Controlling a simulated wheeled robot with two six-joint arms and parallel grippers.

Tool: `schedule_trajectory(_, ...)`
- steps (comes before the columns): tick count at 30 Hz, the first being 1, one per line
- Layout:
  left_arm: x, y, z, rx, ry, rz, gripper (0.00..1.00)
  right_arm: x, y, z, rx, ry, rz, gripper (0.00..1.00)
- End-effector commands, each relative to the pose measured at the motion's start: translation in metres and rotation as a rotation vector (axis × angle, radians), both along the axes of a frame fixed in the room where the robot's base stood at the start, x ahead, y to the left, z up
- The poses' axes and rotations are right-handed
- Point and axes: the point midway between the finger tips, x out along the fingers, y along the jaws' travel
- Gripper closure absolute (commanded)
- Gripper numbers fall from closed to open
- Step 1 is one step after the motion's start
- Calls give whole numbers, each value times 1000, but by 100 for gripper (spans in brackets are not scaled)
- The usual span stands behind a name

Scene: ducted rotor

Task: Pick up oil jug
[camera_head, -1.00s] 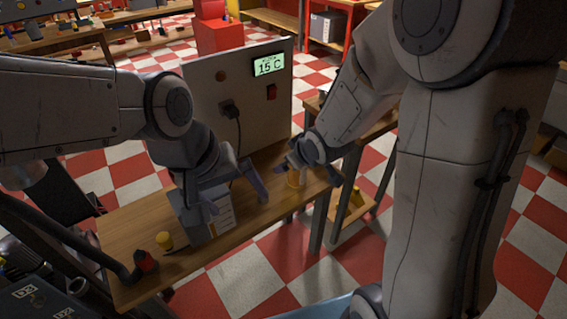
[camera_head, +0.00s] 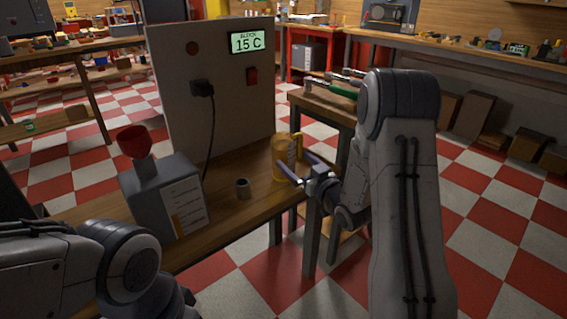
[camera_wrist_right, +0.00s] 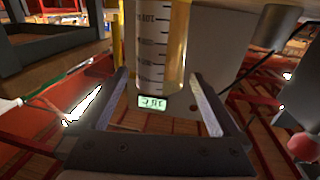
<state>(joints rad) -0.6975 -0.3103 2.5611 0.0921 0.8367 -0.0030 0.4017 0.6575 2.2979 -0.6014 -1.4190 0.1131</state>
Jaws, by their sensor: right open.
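The oil jug (camera_head: 284,160) is a yellow-rimmed, clear-looking container with a handle and scale marks. It stands upright near the right end of the wooden workbench. My right gripper (camera_head: 296,164) is open, its two fingers pointing at the jug from the right. In the right wrist view, the jug (camera_wrist_right: 161,45) shows between the fingertips of my right gripper (camera_wrist_right: 159,76), with a gap visible on each side. My left arm is at the lower left of the head view; its gripper's fingers are not visible.
A grey canister (camera_head: 166,204) with a red funnel (camera_head: 134,142) above it stands on the bench (camera_head: 228,220), left of the jug. Behind is an upright panel (camera_head: 225,105) with a display, plug and hanging cable.

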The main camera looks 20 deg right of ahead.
Motion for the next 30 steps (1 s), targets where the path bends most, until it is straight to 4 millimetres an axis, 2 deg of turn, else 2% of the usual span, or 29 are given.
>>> schedule_trajectory(3,0,0,-2,-1,-1,1,0,18,4,0,-1,-1,2,0)
schedule_trajectory(10,0,0,-7,-1,-1,3,0,36,7,-2,-2,1,1,0)
schedule_trajectory(18,0,0,-16,-1,-1,3,0,73,13,-4,-1,1,1,0)
schedule_trajectory(27,0,0,-16,-1,-1,3,0,79,13,-3,-2,3,-1,0)
schedule_trajectory(28,0,0,-16,-1,-1,3,0,79,13,-3,-2,3,-1,8)
schedule_trajectory(30,0,0,-16,-1,-1,3,0,78,13,-3,-2,3,-1,34)
